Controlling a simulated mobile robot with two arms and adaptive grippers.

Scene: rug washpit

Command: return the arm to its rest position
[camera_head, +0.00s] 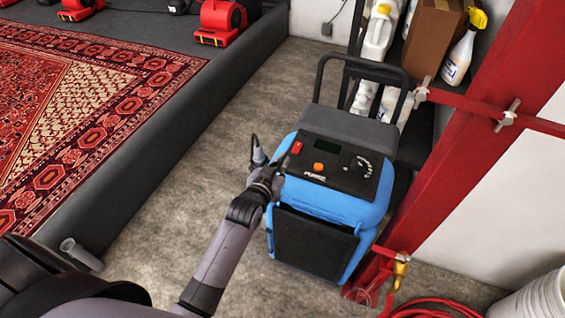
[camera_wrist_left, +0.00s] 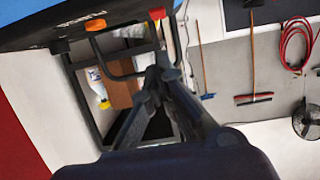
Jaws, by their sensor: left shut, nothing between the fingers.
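My left arm reaches in from the lower left of the head view. Its gripper (camera_head: 284,162) is at the left edge of the blue machine's top panel, close to the red switch (camera_head: 297,148). Whether it touches the machine I cannot tell. In the left wrist view the gripper's fingers (camera_wrist_left: 157,76) are together with nothing between them. The blue machine (camera_head: 345,207) stands upright on the floor with an orange knob (camera_head: 318,167) and a black handle (camera_head: 362,64). My right gripper is in neither view.
A dark raised border (camera_head: 160,139) with a red patterned rug (camera_head: 75,110) lies at the left. A shelf with bottles and a cardboard box (camera_head: 432,38) stands behind the machine. A red post (camera_head: 445,150) and red hose (camera_head: 430,306) are at right. Bare floor (camera_head: 225,115) lies between border and machine.

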